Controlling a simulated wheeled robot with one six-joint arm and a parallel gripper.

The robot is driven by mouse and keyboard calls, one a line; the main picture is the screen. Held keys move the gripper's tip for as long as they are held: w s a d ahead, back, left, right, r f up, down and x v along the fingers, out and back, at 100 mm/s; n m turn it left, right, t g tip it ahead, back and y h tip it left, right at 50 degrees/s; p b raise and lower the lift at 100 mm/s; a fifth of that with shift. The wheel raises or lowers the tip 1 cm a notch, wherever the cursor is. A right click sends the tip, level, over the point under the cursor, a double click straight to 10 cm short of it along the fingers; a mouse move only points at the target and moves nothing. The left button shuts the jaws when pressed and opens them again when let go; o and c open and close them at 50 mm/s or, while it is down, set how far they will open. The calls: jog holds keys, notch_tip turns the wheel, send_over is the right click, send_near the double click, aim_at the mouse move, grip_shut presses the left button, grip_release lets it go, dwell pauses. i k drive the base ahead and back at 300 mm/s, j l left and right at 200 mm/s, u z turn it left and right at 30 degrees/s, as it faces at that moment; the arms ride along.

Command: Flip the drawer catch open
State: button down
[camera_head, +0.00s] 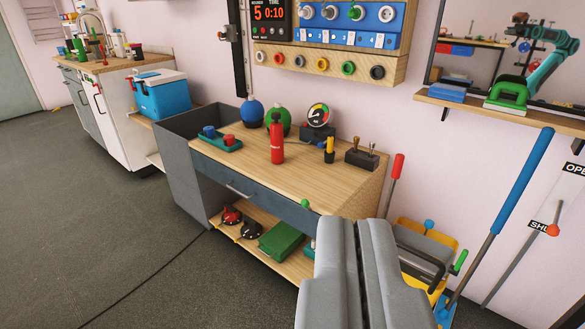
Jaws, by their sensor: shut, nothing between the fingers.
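The wooden workbench (225,162) stands in the middle of the view. Its dark grey drawer front (270,200) is under the top, with a pale bar handle (239,190). The drawer looks closed. A small green knob (305,204) sticks out near the right end of the drawer front; it looks like the catch, but its exact position is too small to tell. My gripper (362,224) is at the lower right, shut and empty. It appears in front of the bench's right end, to the right of the green knob, with no visible contact.
A red bottle (277,142), a gauge (318,116) and a tray with red and blue pieces (219,139) stand on the bench. A green box (281,241) lies on the lower shelf. A yellow bin (425,245) and blue pole (510,190) stand right. The floor at left is clear.

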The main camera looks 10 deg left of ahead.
aim_at(305, 203)
jog(key=i+l+u, duration=0.15)
jog(key=i+u, duration=0.2)
jog(key=i, duration=0.15)
jog(key=i+l+u, duration=0.35)
jog(key=i, duration=0.15)
